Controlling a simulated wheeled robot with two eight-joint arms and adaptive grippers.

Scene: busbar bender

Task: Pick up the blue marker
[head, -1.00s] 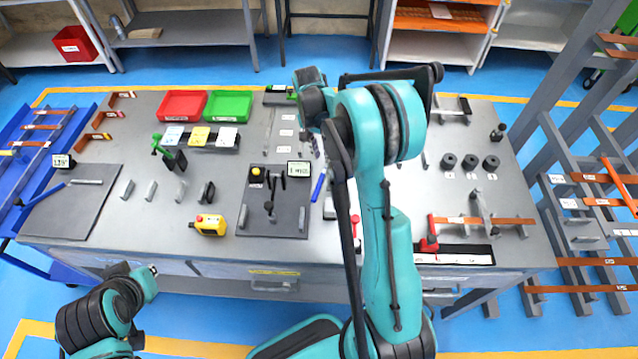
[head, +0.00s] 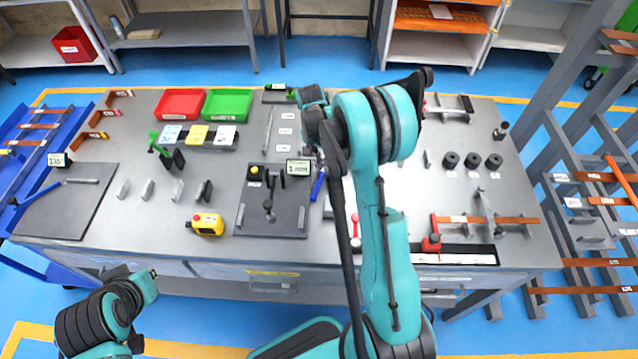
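The blue marker (head: 317,186) lies on the grey workbench (head: 150,250), just right of the dark base plate and left of my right arm. My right arm rises in front of the bench and bends at a teal elbow. Its dark wrist is above the bench, beyond the marker in the picture. The fingers of my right gripper cannot be made out, and nothing is seen held. My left arm is folded low at the left, in front of the bench; its gripper does not show.
A dark plate (head: 246,222) with a lever fixture and a small display (head: 298,167) stands left of the marker. A yellow box with a red button (head: 206,224) is further left. Red (head: 180,103) and green (head: 228,105) trays stand behind. My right arm hides part of the bench.

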